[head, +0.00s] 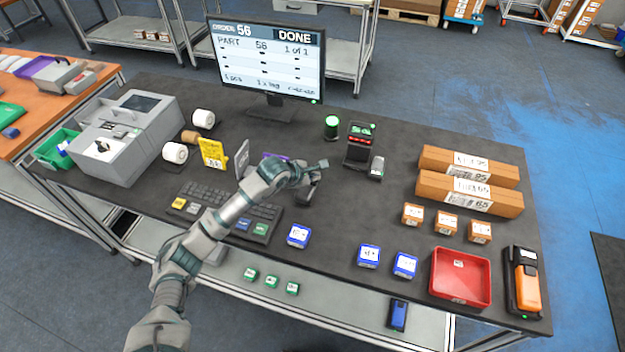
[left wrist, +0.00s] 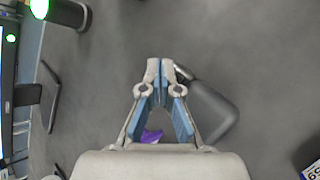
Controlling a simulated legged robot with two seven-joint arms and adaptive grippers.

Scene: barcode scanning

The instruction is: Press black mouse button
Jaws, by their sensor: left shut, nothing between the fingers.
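A dark, rounded thing (head: 306,195), which looks like the black mouse, lies on the dark table just in front of my left gripper (head: 322,165). It also shows in the left wrist view as a dark grey body (left wrist: 212,108), partly hidden behind the right finger; its buttons cannot be made out. In that view my left gripper (left wrist: 160,68) has its two blue-padded fingertips together, with nothing between them. The tips are beside the near end of the dark thing; I cannot tell whether they touch it. My right gripper is out of view.
A keyboard (head: 228,208) lies left of the gripper, and a monitor (head: 268,62) reading DONE stands behind. A green-lit cylinder (head: 332,127) and a small display stand (head: 359,145) are beyond the gripper. Blue boxes (head: 298,236) lie in front; a red tray (head: 461,275) is at right.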

